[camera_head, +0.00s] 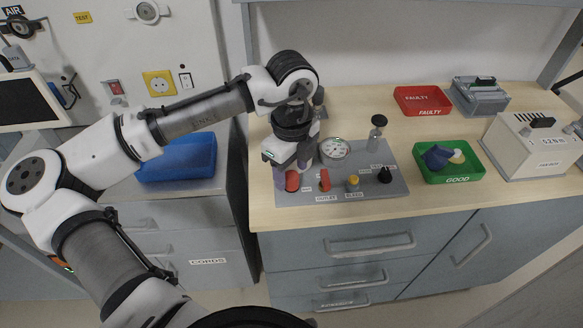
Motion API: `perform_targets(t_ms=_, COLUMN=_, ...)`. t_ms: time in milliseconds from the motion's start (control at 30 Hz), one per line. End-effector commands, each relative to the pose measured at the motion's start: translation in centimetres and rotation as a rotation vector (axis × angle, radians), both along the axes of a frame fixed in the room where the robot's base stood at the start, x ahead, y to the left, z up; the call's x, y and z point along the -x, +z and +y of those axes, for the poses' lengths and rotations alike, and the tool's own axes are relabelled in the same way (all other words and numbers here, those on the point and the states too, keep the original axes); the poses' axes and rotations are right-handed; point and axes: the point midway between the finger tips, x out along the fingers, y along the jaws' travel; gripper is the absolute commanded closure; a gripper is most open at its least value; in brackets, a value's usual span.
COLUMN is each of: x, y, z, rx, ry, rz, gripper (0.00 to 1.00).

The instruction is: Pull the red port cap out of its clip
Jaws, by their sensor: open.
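Two small red parts are on the grey panel on the counter: a rounded one (292,181) at its left front and a narrower upright one (325,181) behind the OUTLET label. I cannot tell for certain which is the port cap, and no clip can be made out at this size. My gripper (288,164) points down over the panel's left part, just above and behind the rounded red part. It is open and appears empty. Its fingers hide part of the panel there, and whether they touch the red part cannot be told.
A round gauge (334,149), a yellow-topped knob (353,182), a black knob (385,175) and a tall black-topped valve (376,133) stand on the grey panel (395,195). A red FAULTY tray (422,100) and green GOOD tray (450,176) lie to the right. Wood between them is clear.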

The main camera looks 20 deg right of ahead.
Motion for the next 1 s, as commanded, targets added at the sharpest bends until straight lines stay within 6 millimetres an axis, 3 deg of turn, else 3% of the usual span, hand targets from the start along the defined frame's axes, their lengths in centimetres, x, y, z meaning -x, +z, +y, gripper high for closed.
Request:
perform_targets(t_ms=400, x=0.01, y=-0.95, z=0.0, rx=0.001, ry=-0.001, rz=0.0, gripper=0.46)
perform_targets(t_ms=767, x=0.0, y=-0.92, z=-0.01, rx=0.001, ry=0.0, rz=0.0, gripper=0.92)
perform_targets(t_ms=833, x=0.0, y=-0.91, z=-0.01, rx=0.001, ry=0.0, rz=0.0, gripper=0.94)
perform_targets(t_ms=867, x=0.0, y=-0.91, z=-0.01, rx=0.001, ry=0.0, rz=0.0, gripper=0.76)
perform_targets(t_ms=1000, x=0.0, y=-0.9, z=-0.01, rx=0.0, ry=0.0, rz=-0.001, gripper=0.94)
